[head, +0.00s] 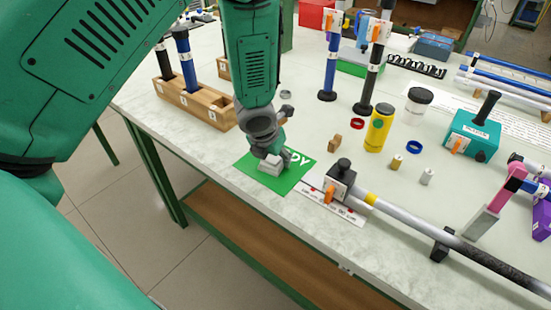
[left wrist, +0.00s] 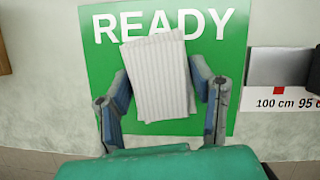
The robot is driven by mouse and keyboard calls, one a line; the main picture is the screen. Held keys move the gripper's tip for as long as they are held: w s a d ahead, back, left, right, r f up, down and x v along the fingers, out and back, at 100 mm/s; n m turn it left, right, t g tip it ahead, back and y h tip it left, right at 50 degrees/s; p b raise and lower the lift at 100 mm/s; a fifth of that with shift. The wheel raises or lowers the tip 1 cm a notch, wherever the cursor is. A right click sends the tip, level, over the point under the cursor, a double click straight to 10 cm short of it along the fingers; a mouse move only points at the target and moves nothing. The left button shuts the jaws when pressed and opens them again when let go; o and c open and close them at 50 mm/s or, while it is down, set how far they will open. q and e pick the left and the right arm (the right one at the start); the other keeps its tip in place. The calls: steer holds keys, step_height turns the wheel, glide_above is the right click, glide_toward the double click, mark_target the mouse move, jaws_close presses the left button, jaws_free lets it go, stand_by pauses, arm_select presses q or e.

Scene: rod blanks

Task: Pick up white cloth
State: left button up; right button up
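A folded white cloth (head: 270,166) with a ribbed face lies on the green READY mat (head: 291,177), near the table's front edge. It also shows in the left wrist view (left wrist: 160,82), slightly tilted and covering part of the mat's lower middle. My left gripper (head: 272,154) points down over the cloth. In the left wrist view its fingers (left wrist: 163,92) are spread, one on each side of the cloth, with the tips close to its side edges. I cannot tell whether they touch it. My right gripper is not in view.
A wooden block rack (head: 196,105) with upright rods stands left of my arm. A white ruler strip (head: 335,205) and a long rod in a clamp (head: 340,181) lie right of the mat. A yellow container (head: 379,128) and a small wooden block (head: 332,145) stand behind.

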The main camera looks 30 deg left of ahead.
arm_select(q)
step_height(320, 180, up, 10)
steer(key=p, duration=0.2)
steer(key=shift+p, duration=0.4)
steer(key=o, duration=0.4)
steer(key=shift+c, duration=1.4)
